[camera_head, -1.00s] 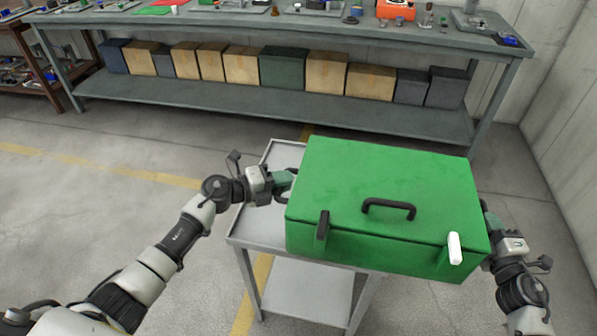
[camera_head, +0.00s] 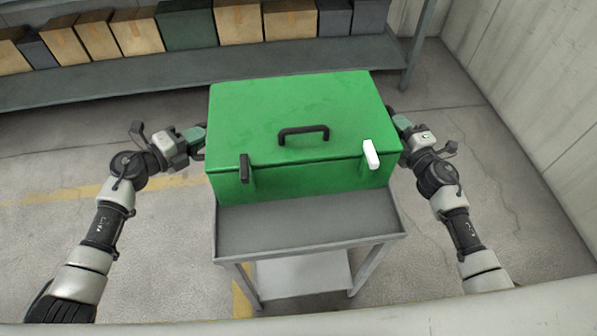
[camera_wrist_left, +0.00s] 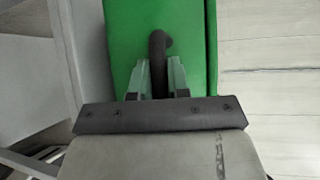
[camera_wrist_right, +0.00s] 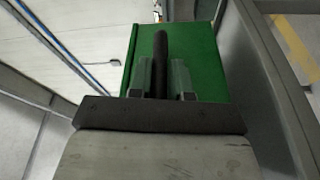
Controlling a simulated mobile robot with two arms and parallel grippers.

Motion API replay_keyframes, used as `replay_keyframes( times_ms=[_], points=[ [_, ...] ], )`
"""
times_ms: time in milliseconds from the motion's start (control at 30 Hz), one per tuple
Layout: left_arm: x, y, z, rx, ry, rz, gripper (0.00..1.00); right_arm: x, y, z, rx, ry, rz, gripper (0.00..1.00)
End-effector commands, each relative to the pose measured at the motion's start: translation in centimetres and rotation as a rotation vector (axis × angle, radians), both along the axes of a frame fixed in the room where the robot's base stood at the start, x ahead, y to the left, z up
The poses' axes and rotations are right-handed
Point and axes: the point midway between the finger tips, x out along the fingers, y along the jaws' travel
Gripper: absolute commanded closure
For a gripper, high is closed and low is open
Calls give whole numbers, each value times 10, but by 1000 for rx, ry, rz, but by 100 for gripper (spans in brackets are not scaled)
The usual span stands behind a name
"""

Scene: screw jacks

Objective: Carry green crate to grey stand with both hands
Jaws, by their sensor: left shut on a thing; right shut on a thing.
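The green crate (camera_head: 300,105) has a black top handle (camera_head: 304,134), one black latch (camera_head: 245,168) and one white latch (camera_head: 371,155) on its front. It is level, over the far part of the grey stand (camera_head: 310,232), whose near tray part is bare. I cannot tell whether its base touches the tray. My left gripper (camera_head: 197,142) is shut on the crate's left side handle, a dark bar between the fingers (camera_wrist_left: 158,78) in the left wrist view. My right gripper (camera_head: 397,124) is shut on the right side handle, also between the fingers (camera_wrist_right: 160,78) in the right wrist view.
A long grey workbench with a lower shelf (camera_head: 130,80) holding several boxes (camera_head: 130,32) stands behind the crate. A pale wall (camera_head: 530,90) runs along the right. Floor is clear on both sides of the stand, with a yellow line (camera_head: 75,193) at left.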

Motion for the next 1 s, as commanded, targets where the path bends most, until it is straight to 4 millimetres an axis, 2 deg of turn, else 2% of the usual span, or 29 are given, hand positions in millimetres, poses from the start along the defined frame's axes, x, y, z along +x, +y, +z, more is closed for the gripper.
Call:
replay_keyframes(
  times_ms=[67, 467, 1000],
  points=[
    [2, 2, 5, 2, -10, 3, 100, 1, -2, 5, 7, -5, -5, 100],
    [1, 2, 1, 2, -10, 3, 100, 1, -2, 2, 7, -5, -5, 100],
    [1, 2, -26, 3, -9, 3, 100, 1, -2, -25, 7, -5, -5, 100]
  ],
)
